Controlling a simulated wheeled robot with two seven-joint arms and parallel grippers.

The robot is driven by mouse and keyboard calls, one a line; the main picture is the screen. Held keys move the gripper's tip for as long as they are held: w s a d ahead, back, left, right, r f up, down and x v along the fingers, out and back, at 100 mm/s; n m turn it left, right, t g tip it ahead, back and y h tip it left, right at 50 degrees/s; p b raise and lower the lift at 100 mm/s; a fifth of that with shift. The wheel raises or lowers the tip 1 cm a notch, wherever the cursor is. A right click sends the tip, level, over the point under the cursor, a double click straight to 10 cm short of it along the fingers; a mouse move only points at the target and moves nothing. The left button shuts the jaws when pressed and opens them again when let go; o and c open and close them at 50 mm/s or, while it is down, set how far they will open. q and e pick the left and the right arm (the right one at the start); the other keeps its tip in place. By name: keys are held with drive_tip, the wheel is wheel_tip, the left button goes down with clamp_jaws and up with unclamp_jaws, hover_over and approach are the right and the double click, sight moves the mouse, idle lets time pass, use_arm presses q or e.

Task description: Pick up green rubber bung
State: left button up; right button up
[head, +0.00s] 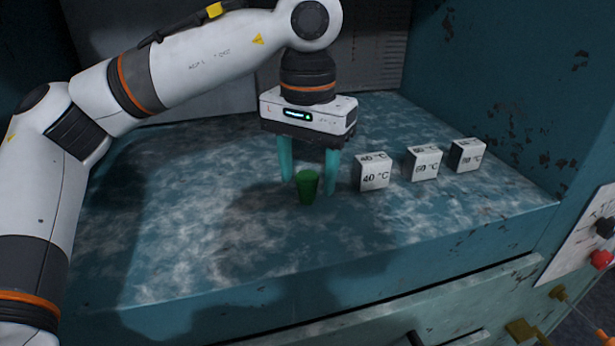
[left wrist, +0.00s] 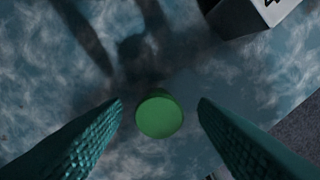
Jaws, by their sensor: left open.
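The green rubber bung (head: 307,187) stands upright on the worn teal surface, its wider end up. My left gripper (head: 309,185) is open above it, pointing down, with its teal fingers on either side of the bung in the head view. In the left wrist view the round top of the bung (left wrist: 159,115) lies between the two fingertips (left wrist: 160,104), with a gap on each side. No contact shows. My right gripper is in neither view.
A white block marked 40 °C (head: 372,172) stands close to the right of my left gripper. Beyond it are a second block (head: 423,163) and a third block (head: 467,155). The teal surface (head: 190,220) is clear to the left. Walls close off the back and right.

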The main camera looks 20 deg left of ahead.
use_arm(q)
drive_tip(key=shift+f, duration=0.85)
drive_tip(key=c, duration=1)
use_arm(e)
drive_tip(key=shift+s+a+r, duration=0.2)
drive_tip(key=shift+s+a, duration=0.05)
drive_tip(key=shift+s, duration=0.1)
